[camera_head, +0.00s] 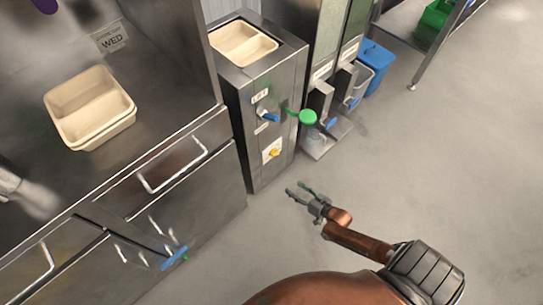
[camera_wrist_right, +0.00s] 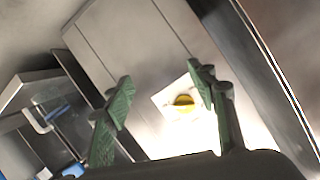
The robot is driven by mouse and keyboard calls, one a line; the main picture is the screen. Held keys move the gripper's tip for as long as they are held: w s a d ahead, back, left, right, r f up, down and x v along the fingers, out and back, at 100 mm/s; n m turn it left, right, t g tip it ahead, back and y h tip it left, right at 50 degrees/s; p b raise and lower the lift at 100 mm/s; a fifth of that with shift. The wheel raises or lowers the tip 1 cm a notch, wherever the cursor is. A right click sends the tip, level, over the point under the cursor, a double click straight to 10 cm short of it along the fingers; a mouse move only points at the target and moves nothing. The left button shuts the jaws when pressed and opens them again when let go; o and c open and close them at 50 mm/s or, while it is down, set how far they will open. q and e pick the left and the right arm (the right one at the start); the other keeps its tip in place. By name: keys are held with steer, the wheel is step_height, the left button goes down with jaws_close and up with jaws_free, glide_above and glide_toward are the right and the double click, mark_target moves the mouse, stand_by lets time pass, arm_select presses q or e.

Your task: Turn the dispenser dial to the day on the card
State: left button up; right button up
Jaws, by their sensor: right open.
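A card reading WED (camera_head: 112,39) is on the steel surface at the upper left in the head view. A yellow dial (camera_head: 273,153) sits on a white plate low on the front of a steel cabinet (camera_head: 243,125). The dial (camera_wrist_right: 184,103) also shows in the right wrist view; its markings are too small to read. My right gripper (camera_head: 301,192) is open and empty, below and right of the dial in the head view and apart from it. In the right wrist view its green fingers (camera_wrist_right: 160,80) are spread, with the dial beyond, nearer the right finger.
A blue lever (camera_head: 269,117) and a green knob (camera_head: 307,117) stick out above the dial. Dispensers (camera_head: 320,100) stand right of the cabinet, with a blue bin (camera_head: 374,62) behind. A cream tray (camera_head: 90,108) sits on the left counter. Floor at right is clear.

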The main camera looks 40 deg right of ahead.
mark_target(276, 155)
arm_select(q)
step_height(276, 155, up, 6)
steer(key=w+d+b, duration=0.1)
steer(key=w+b, duration=0.1)
steer(key=w, duration=0.1)
steer(key=shift+w+d+f+t+h+b, duration=0.4)
steer(key=shift+w+d+f+t+b, duration=0.35)
steer(key=shift+w+d+f, duration=0.15)
steer(key=shift+w+d+f+t+h+b, duration=0.4)
steer(key=shift+w+d+f+t+b, duration=0.3)
steer(key=shift+w, duration=0.25)
arm_select(e)
steer(key=shift+w+d+r+m+t, duration=0.3)
steer(key=shift+w+r+t, duration=0.3)
steer(key=shift+w+r, duration=1.4)
steer(key=shift+w+d+r+m+t, duration=0.25)
steer(key=shift+w+r+t, duration=0.4)
steer(key=shift+w, duration=2.7)
steer(key=shift+w+d+r+m+t, duration=0.15)
steer(key=shift+w+r+m+t, duration=0.3)
steer(key=shift+w+r, duration=1.6)
steer(key=shift+w+f, duration=0.55)
steer(key=shift+f, duration=0.1)
steer(key=c, duration=1.2)
